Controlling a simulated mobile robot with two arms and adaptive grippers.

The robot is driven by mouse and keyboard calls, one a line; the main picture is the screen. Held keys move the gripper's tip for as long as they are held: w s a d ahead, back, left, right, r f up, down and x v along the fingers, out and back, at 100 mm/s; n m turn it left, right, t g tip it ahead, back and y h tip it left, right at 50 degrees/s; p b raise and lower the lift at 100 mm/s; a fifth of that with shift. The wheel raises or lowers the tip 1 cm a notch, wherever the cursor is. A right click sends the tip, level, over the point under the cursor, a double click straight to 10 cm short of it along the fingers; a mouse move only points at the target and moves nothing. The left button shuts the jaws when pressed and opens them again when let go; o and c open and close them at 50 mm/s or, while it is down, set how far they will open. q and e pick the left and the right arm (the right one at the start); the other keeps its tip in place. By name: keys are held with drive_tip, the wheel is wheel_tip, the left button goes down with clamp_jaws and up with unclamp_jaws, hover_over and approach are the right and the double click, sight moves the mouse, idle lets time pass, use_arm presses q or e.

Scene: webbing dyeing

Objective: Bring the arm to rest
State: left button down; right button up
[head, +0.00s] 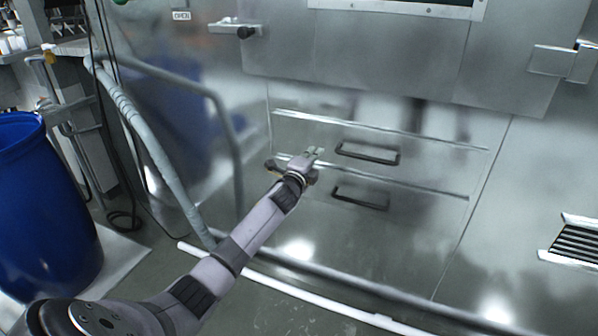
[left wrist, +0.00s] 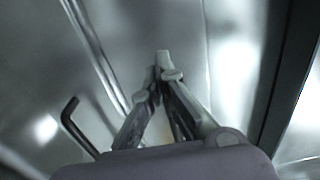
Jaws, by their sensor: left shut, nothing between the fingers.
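My left arm (head: 232,251) reaches from the bottom left of the head view toward the steel machine front. My left gripper (head: 315,153) is shut and empty, in front of the machine panel and just left of its dark handles. In the left wrist view the gripper's fingertips (left wrist: 165,66) meet, with nothing held between them. I cannot tell from these views whether the fingertips touch the panel. My right gripper is not in view.
The steel machine (head: 400,135) has an upper dark handle (head: 368,153) and a lower dark handle (head: 360,197). A grey pipe rail (head: 165,165) stands left of the arm. A white pipe (head: 300,296) runs along the floor. A blue barrel (head: 45,215) stands at the left.

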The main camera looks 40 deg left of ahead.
use_arm(q)
drive_tip(key=p+v, duration=0.1)
drive_tip(key=v, duration=0.6)
drive_tip(key=shift+s+f, duration=0.4)
drive_tip(key=shift+f, duration=0.05)
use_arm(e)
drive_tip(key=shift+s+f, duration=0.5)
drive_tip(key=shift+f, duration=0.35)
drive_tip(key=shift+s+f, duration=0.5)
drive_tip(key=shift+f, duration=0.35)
